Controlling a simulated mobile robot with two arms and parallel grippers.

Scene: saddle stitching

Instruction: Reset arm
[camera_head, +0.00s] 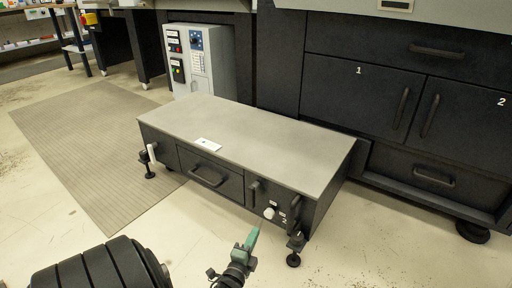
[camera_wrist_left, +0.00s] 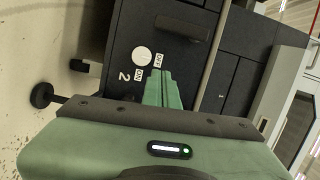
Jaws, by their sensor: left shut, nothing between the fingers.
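My left gripper (camera_head: 252,238) has green fingers and comes in from the bottom of the head view, just in front of the low black cabinet with a grey top (camera_head: 250,135). The fingers are shut together and empty. In the left wrist view the gripper (camera_wrist_left: 161,80) points at the cabinet's front panel. Near the fingertips is a round white knob (camera_wrist_left: 142,55) with ON and OFF labels and the number 2. The knob (camera_head: 269,212) also shows in the head view. I cannot tell whether the fingertips touch the panel. My right gripper is not in view.
The cabinet has a drawer handle (camera_head: 207,177) and levelling feet (camera_head: 293,259). Behind it stand a grey control box (camera_head: 200,60) and a large dark machine with numbered doors (camera_head: 357,95). A ribbed mat (camera_head: 90,140) lies at the left. Floor at the lower right is clear.

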